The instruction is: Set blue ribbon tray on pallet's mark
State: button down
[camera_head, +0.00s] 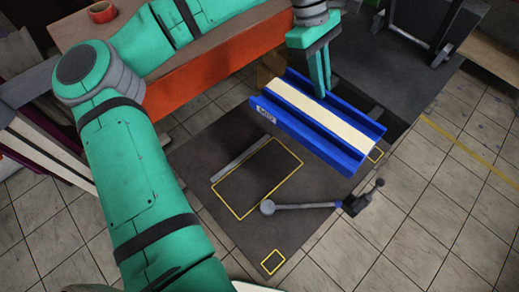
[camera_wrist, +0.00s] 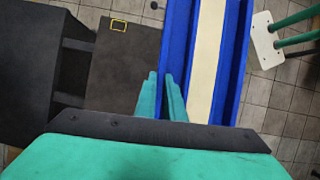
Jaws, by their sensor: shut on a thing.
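The blue ribbon tray (camera_head: 300,134), a long trough with a cream strip along its middle and a small label at one end, is held above the dark pallet (camera_head: 215,150). My gripper (camera_head: 321,92) is shut on its far side wall. In the wrist view, my gripper's fingertips (camera_wrist: 161,78) close at the left wall of the tray (camera_wrist: 237,50). The pallet's mark, a large yellow-outlined rectangle (camera_head: 255,180), lies left of and below the tray in the head view. The tray is clear of that outline there.
An orange-fronted bench (camera_head: 225,75) with a red tape roll (camera_head: 102,12) stands behind. A dark machine (camera_head: 430,30) is at the back right. Tiled floor lies open at right.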

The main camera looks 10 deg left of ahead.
jog(key=s+d+f+m+g+y, duration=0.1)
jog(key=s+d+f+m+y, duration=0.15)
jog(key=s+f+m, duration=0.8)
jog(key=s+d+f+m+y, duration=0.1)
jog(key=s+f+m+y, duration=0.45)
jog(key=s, duration=0.75)
jog(key=w+a+f+m, duration=0.1)
jog(key=w+a+f, duration=0.1)
jog(key=w, duration=0.1)
jog(key=w+a+f+m, duration=0.1)
jog(key=w+a+f, duration=0.2)
jog(key=w+a+f+m+h, duration=0.1)
jog(key=w+a+f, duration=0.1)
jog(key=w+f, duration=0.1)
jog(key=shift+w+a, duration=0.15)
jog(key=shift+a, duration=0.05)
jog(key=shift+w+a+f, duration=0.25)
jog(key=shift+w+f, duration=0.1)
jog(key=shift+f, duration=0.15)
jog(key=shift+w+a+f, duration=0.25)
jog(key=shift+w+f, duration=0.1)
jog(key=shift+f, duration=0.1)
jog(key=shift+w+f, duration=0.1)
jog(key=shift+f, duration=1.45)
